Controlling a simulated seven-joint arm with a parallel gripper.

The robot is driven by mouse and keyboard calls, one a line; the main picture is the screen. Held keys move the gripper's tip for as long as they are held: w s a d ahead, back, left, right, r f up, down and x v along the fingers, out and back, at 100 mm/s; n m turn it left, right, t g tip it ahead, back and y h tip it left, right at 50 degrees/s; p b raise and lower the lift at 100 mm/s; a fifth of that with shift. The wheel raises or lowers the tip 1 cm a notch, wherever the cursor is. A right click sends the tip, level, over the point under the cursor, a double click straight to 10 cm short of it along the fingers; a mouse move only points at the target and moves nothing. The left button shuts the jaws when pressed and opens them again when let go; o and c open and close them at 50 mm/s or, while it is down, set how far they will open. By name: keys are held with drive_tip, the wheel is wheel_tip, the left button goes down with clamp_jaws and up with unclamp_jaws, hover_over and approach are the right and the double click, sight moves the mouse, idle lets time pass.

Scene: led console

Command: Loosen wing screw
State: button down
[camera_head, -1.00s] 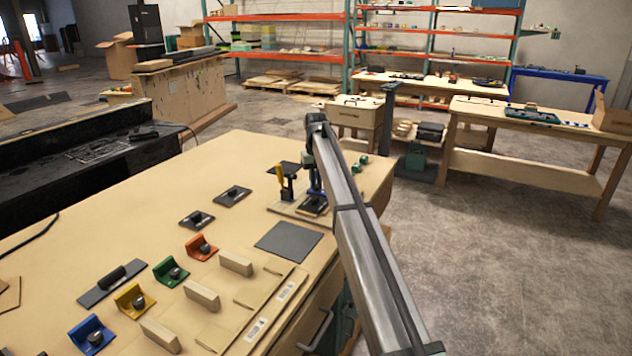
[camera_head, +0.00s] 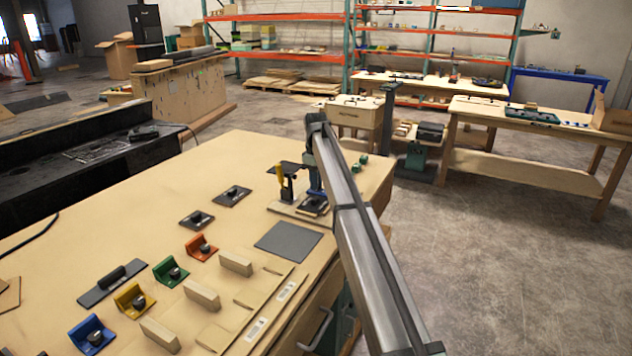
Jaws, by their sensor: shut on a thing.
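My gripper (camera_head: 315,191) points down at the far right part of the wooden bench, partly behind my own arm. It is shut on a small part, apparently the wing screw, at a dark fixture (camera_head: 312,208). The wing screw itself is too small and too hidden to make out. Just left of my gripper stands a clamp with a yellow handle (camera_head: 281,174) and a dark upright body, on the same light wooden board (camera_head: 283,208).
Two small green pieces (camera_head: 361,163) lie right of my gripper. A dark grey square plate (camera_head: 287,242) lies in front. Dark plates with knobs (camera_head: 232,196) and blue, yellow, green and red angled brackets (camera_head: 201,247) stand on the left.

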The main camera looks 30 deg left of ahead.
drive_tip(key=shift+f+n, duration=0.2)
drive_tip(key=shift+n, duration=0.2)
drive_tip(key=c, duration=1.1)
unclamp_jaws()
drive_tip(key=shift+c, duration=0.2)
drive_tip(key=shift+r, duration=0.1)
drive_tip(key=shift+r, duration=0.1)
wheel_tip(320, 180, up, 14)
drive_tip(key=shift+f, duration=0.2)
drive_tip(key=shift+w+d, duration=0.1)
